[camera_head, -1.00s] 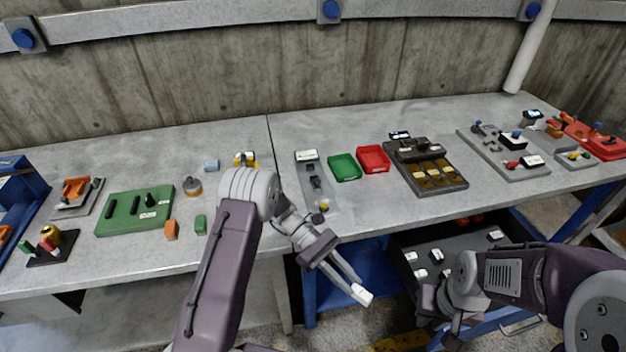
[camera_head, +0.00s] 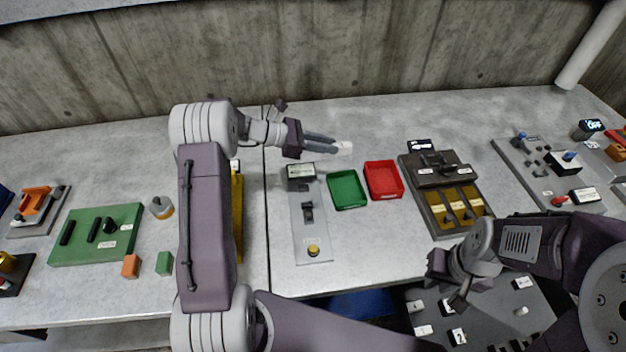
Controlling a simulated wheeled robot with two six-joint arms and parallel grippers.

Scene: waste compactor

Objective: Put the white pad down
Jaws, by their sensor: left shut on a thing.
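My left gripper (camera_head: 328,144) is shut on the white pad (camera_head: 343,148), a small white block at its fingertips. It holds the pad over the back of the grey bench, behind the green tray (camera_head: 348,204) and red tray (camera_head: 400,192). How high the pad is above the bench I cannot tell. My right gripper (camera_head: 460,300) hangs near the bench's front edge at the lower right; its jaws are too small and dark to read.
A grey panel with a yellow button (camera_head: 312,228) lies left of the trays. A dark unit with yellow slots (camera_head: 444,205) stands right of them. A green board (camera_head: 97,234) lies far left. The bench's back strip is largely clear.

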